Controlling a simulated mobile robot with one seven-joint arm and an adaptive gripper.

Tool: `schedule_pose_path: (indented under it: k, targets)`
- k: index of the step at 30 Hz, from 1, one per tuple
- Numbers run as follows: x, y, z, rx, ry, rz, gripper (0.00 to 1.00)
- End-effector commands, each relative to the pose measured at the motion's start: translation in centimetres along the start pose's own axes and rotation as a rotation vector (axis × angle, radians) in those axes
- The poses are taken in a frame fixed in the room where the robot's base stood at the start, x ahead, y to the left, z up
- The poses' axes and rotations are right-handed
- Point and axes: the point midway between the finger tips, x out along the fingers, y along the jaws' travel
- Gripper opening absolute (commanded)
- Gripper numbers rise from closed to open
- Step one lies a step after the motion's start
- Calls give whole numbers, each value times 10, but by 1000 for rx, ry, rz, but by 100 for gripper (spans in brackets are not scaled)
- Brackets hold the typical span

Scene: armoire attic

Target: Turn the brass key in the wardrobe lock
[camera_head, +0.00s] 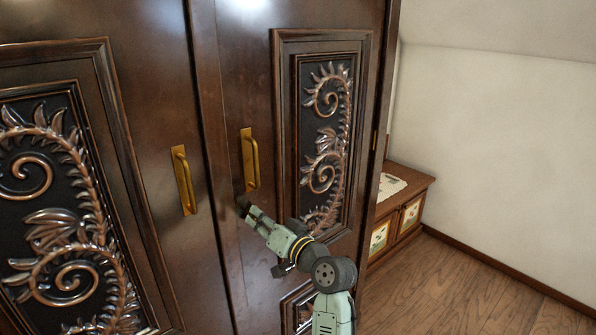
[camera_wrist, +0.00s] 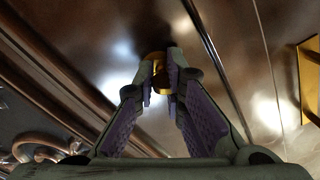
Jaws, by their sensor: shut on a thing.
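The dark wooden wardrobe (camera_head: 235,70) has two doors with carved panels. My gripper (camera_head: 243,207) is at the right door, just below that door's brass handle (camera_head: 250,160). In the wrist view, my gripper (camera_wrist: 162,80) is shut on the brass key (camera_wrist: 154,86), whose rounded yellow bow shows between and beside the fingertips. The key's shaft and the lock are hidden behind the fingers, so I cannot tell how far in the key sits. In the head view the key is hidden by my gripper.
Another brass handle (camera_head: 184,180) is on the left door. A handle edge (camera_wrist: 310,75) shows at the right of the wrist view. A low wooden cabinet (camera_head: 408,190) stands right of the wardrobe. The wooden floor (camera_head: 460,290) at the right is clear.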

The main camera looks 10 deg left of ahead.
Motion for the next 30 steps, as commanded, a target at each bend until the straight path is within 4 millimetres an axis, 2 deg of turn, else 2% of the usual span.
schedule_pose_path:
  k: [18,24,30]
  targets:
    - [-1,4,-4,300,3,-18,0]
    - [-1,6,-3,509,4,-37,0]
    - [-2,6,-3,525,5,-38,0]
